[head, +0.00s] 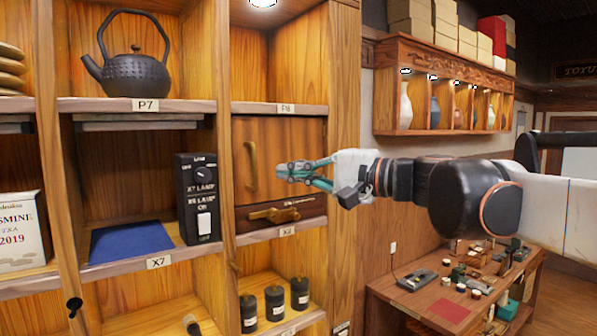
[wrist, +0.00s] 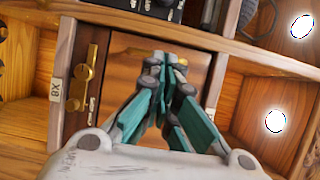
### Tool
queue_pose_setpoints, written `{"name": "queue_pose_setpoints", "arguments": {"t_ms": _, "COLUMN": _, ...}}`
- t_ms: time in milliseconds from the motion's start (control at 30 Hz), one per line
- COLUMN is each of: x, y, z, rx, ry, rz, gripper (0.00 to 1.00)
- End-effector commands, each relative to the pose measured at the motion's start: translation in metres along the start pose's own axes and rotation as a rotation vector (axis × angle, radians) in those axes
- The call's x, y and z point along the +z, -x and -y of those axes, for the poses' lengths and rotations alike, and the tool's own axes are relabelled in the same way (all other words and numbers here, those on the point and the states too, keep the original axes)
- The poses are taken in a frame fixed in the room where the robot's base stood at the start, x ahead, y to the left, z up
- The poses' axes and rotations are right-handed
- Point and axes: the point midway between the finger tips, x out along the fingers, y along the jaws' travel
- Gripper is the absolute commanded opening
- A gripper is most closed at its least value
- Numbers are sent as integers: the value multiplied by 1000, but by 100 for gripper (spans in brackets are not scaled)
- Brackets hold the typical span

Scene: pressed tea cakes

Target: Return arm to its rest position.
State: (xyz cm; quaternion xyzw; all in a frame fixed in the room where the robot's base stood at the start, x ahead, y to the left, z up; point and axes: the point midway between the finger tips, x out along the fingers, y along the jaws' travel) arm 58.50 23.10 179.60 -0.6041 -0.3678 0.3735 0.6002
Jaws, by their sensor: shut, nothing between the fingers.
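My gripper (head: 283,171) is shut and empty, in front of the closed wooden door (head: 290,143) of the X8 compartment. Its teal fingers meet at their tips in the wrist view (wrist: 164,58). My arm reaches in from the right in the head view, held out level. The door has an upright brass handle (head: 252,166), left of the fingertips. Below it is a brass latch (head: 275,213), which also shows in the wrist view (wrist: 78,95). Whether the fingertips touch the door cannot be told.
A dark teapot (head: 135,75) sits on the P7 shelf. Black canisters (head: 274,303) stand below. A cluttered wooden table (head: 412,312) is under my arm at the right.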

Motion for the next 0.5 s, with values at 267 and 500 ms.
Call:
{"name": "queue_pose_setpoints", "arguments": {"t_ms": 267, "x": 11, "y": 49, "z": -1, "rx": 0, "ry": 0, "rz": -2, "gripper": 0}}
{"name": "queue_pose_setpoints", "arguments": {"t_ms": 500, "x": 17, "y": 69, "z": -2, "rx": 3, "ry": 1, "rz": 0, "gripper": 0}}
